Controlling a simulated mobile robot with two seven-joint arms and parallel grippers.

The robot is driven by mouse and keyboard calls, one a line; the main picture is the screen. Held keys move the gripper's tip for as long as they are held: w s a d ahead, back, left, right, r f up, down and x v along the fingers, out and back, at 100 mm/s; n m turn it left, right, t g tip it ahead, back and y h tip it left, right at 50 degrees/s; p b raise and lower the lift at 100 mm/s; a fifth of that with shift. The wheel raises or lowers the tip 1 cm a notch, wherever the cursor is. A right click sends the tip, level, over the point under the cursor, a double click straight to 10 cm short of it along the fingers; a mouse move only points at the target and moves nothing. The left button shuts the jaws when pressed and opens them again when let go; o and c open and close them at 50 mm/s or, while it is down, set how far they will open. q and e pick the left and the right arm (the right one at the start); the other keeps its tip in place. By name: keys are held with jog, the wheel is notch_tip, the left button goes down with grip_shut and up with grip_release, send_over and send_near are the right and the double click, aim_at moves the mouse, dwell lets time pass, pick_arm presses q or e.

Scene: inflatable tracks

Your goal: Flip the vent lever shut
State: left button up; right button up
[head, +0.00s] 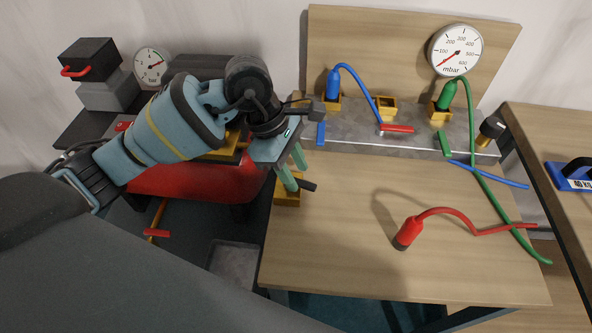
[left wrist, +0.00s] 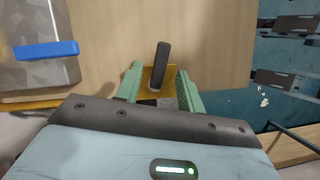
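A black lever (head: 307,186) sits on a brass-yellow valve block (head: 288,196) at the left edge of the wooden table; I take it for the vent lever. My left gripper (head: 290,170) is open just above the block, its green fingers pointing down. In the left wrist view the lever (left wrist: 161,61) stands out between and beyond the two spread fingers (left wrist: 160,90). I cannot tell whether a finger touches it. The fingers hide part of the block. My right gripper is not in view.
A red hose plug (head: 407,233) lies on the wooden table (head: 340,265). Behind are a blue handle (head: 321,134), a red handle (head: 395,129), a green handle (head: 444,144) and a mbar gauge (head: 456,50). A red tank (head: 190,183) is under my left arm. The table's middle is clear.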

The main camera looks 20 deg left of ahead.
pick_arm(q)
jog(key=shift+d+f, duration=0.2)
jog(key=shift+f, duration=0.35)
grip_shut()
jog(key=shift+w+n+t+p, duration=0.15)
jog(key=shift+n+t+p, duration=0.15)
jog(key=shift+n, duration=0.55)
jog(key=shift+w+n+t+p, duration=0.2)
jog(key=shift+n+t, duration=0.2)
jog(key=shift+n, duration=0.45)
grip_release()
jog(key=shift+s, duration=0.1)
jog(key=shift+r, duration=0.15)
